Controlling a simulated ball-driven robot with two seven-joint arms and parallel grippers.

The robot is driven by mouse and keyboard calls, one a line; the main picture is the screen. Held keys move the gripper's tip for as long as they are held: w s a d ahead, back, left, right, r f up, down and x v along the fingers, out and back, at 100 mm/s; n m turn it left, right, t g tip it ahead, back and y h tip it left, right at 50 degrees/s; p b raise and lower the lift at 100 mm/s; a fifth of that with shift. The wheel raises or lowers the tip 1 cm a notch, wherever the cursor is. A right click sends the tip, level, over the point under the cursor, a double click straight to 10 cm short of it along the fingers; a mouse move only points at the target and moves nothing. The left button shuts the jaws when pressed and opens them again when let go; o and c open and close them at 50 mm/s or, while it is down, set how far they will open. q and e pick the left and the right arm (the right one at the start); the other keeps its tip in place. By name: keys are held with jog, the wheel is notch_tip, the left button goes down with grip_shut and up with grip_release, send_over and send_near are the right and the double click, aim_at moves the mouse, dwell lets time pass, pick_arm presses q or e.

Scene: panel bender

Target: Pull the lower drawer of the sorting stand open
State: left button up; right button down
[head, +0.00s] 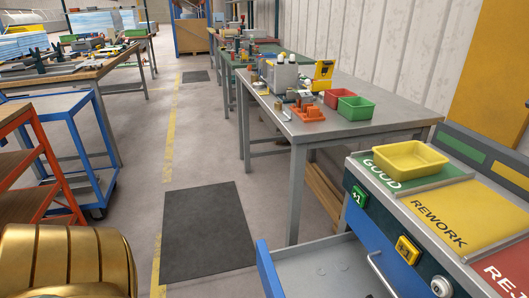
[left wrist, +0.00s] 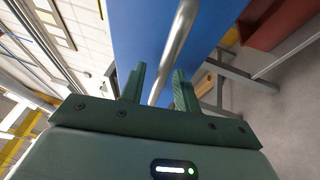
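The sorting stand (head: 365,225) is at the right of the head view, with a blue front. A drawer (head: 325,272) stands pulled out from it, low down; its grey inside and the blue edge of its front (head: 267,272) show. A bar handle (head: 378,272) sits on the stand's front above it. In the left wrist view a silver bar handle (left wrist: 178,35) crosses a blue panel (left wrist: 125,25). My left gripper (left wrist: 160,69) is open, its green fingers on either side of the bar, with a gap visible. My right gripper is out of view.
A yellow bin (head: 410,160) stands on the stand's top, near the green GOOD button (head: 359,196). A grey workbench (head: 350,130) with red and green bins is behind. A dark floor mat (head: 208,230) lies in the clear aisle. A blue cart (head: 75,150) stands left.

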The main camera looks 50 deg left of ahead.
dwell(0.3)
pick_arm(q)
jog(key=s+f, duration=0.2)
jog(key=s, duration=1.4)
jog(key=shift+d+f, duration=0.4)
